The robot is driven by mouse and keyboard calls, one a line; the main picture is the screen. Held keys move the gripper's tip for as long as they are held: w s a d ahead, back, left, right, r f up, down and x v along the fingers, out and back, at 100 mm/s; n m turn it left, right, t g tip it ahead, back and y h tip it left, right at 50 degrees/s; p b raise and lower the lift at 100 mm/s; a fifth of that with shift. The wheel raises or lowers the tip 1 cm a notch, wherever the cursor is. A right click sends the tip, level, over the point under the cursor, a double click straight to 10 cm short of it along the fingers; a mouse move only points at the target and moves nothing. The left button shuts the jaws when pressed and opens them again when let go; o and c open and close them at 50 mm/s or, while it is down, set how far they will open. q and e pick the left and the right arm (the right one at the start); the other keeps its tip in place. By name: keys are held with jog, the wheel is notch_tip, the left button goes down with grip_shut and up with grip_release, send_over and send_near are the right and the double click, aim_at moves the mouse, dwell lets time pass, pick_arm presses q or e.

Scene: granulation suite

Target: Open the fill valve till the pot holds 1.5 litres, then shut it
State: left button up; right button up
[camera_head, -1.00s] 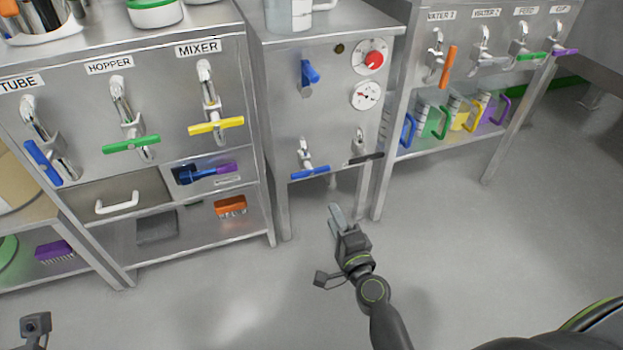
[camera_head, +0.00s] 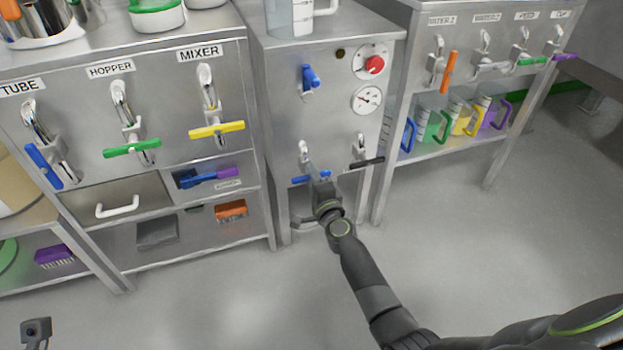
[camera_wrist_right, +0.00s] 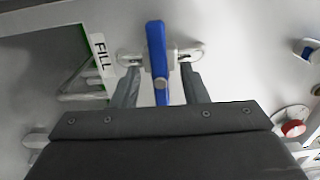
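The valve with the blue lever (camera_head: 299,181) sits low on the front of the middle steel cabinet. A FILL label (camera_wrist_right: 102,60) is beside it in the right wrist view. The lever (camera_wrist_right: 157,50) lies crosswise to its pipe fitting. My right gripper (camera_head: 314,178) is at this valve, partly covering it. Its fingers (camera_wrist_right: 160,82) are open, one on each side of the lever, with gaps showing. A clear vessel with a white scale (camera_head: 290,18) stands on top of the cabinet, cut off by the frame; its level is unreadable.
A black-lever valve (camera_head: 366,162) is just right of the fill valve. Above are another blue handle (camera_head: 311,76), a red knob (camera_head: 374,64) and a dial (camera_head: 367,99). Labelled valve cabinets flank both sides; coloured jugs (camera_head: 432,124) stand on the right shelf. The floor in front is clear.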

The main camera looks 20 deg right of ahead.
jog(key=shift+w, duration=0.5)
grip_shut()
